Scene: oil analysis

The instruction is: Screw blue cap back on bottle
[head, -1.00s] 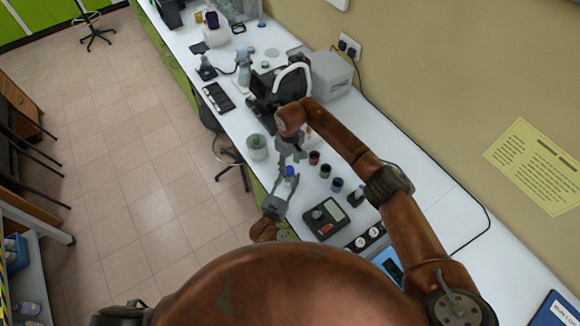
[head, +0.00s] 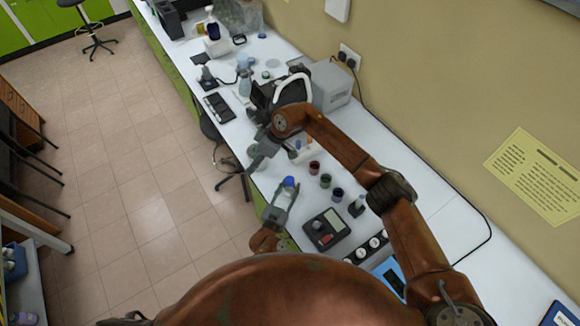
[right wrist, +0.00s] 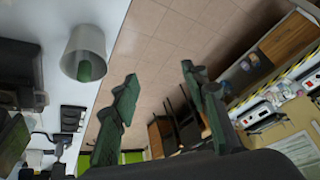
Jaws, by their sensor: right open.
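The blue cap (head: 290,182) sits at the top of the clear bottle (head: 286,194) in the head view; how tightly it is seated is too small to tell. My left gripper (head: 282,198) is shut around the bottle and holds it near the bench's front edge. My right gripper (head: 259,158) is up and to the left of the cap in the head view, apart from it. In the right wrist view its fingers (right wrist: 165,90) are spread with nothing between them; bottle and cap do not show there.
Small dark jars (head: 326,181) stand on the white bench right of the bottle, with a black device (head: 326,229) nearer me. A translucent beaker holding something green (right wrist: 87,45) is close to my right gripper. A dark instrument and grey box (head: 332,86) stand behind.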

